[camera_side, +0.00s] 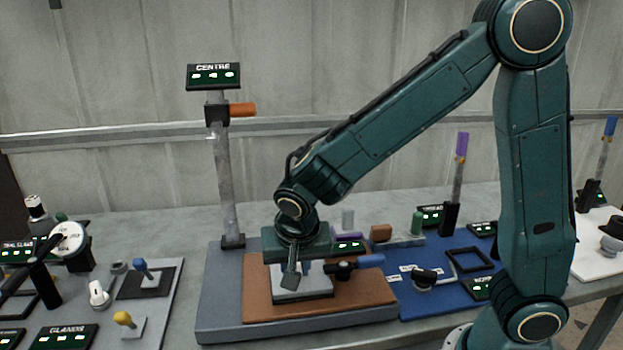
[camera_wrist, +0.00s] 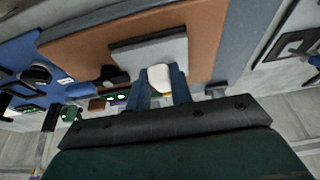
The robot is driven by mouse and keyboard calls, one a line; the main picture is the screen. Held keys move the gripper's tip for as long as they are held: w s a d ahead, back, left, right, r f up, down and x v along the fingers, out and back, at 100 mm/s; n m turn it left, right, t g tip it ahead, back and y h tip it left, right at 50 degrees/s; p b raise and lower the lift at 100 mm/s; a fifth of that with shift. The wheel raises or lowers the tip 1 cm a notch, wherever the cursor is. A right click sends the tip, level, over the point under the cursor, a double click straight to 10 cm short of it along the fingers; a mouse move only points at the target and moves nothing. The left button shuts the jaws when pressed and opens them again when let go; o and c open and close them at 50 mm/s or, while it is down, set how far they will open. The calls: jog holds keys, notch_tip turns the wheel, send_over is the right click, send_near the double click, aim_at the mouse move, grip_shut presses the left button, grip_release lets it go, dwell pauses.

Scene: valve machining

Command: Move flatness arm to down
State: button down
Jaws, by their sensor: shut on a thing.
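My gripper (camera_side: 298,272) is low over a grey plate (camera_side: 305,295) on a brown pad (camera_side: 355,300). In the wrist view its two blue fingers (camera_wrist: 162,78) are shut on a small white piece (camera_wrist: 159,77) above the grey plate (camera_wrist: 130,56). In the side view that piece is mostly hidden by the gripper. No label reading flatness is legible, so I cannot tell which lever is the flatness arm. A lever with a purple handle (camera_side: 461,146) stands upright on the blue board. A black piece with a blue handle (camera_side: 370,261) lies right of my gripper.
A post (camera_side: 228,185) under the CENTRE sign (camera_side: 213,75) carries an orange handle (camera_side: 242,110) behind my gripper. The blue board (camera_side: 430,307) holds a black frame and small parts. At left, a grey board bears knobs and a gauge (camera_side: 68,239). A blue-handled lever (camera_side: 610,126) stands far right.

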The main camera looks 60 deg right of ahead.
aim_at(296, 298)
jog(key=shift+s+a+f, duration=0.2)
jog(key=shift+s+f, duration=0.05)
jog(key=shift+f, duration=0.25)
jog(key=shift+s+a+f, duration=0.2)
jog(key=shift+f, duration=0.3)
jog(key=shift+f, duration=0.15)
jog(key=shift+s+a+f, duration=0.1)
jog(key=shift+s+f, duration=0.05)
jog(key=shift+f, duration=0.8)
jog(key=c, duration=1.2)
grip_release()
jog(key=shift+o, duration=0.2)
jog(key=shift+r, duration=0.1)
